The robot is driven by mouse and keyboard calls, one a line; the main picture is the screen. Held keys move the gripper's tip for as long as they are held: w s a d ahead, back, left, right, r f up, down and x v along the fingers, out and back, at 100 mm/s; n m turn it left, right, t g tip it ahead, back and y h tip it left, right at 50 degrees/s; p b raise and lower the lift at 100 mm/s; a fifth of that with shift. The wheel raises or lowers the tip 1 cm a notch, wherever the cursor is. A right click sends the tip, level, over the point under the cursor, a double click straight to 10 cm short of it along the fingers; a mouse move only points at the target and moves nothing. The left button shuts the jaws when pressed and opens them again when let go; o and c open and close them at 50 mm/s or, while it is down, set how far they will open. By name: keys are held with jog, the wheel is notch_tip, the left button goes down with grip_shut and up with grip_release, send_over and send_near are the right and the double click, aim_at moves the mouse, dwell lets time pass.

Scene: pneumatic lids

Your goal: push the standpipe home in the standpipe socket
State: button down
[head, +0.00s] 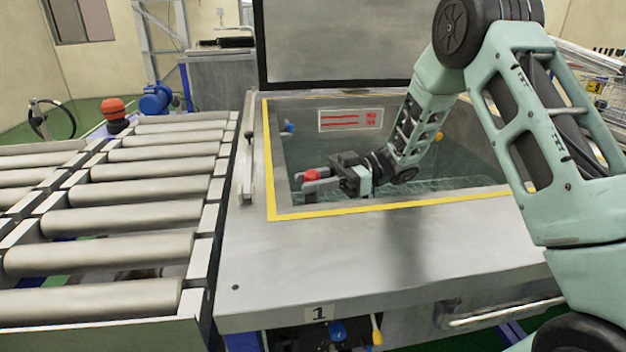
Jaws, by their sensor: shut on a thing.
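My gripper (322,184) is inside the open tank and reaches in from the right. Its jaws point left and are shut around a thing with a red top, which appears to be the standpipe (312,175). Only the standpipe's red top shows; its lower part is hidden behind the gripper and the tank's front edge. The standpipe socket is hidden, so I cannot tell whether the pipe is in it or above it.
The tank's yellow-edged rim (400,203) surrounds the opening, with a raised lid (335,40) behind. A label plate (350,120) is on the back inner wall. A roller conveyor (120,205) stands left. The steel top (370,255) in front is clear.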

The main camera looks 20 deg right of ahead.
jog(key=shift+f+b, duration=0.35)
jog(key=shift+f, duration=0.35)
jog(key=c, duration=1)
grip_release()
jog(key=shift+c, duration=0.2)
jog(key=d, duration=1.7)
jog(key=shift+d+b, duration=0.25)
jog(key=shift+b, duration=0.05)
jog(key=shift+w, duration=0.1)
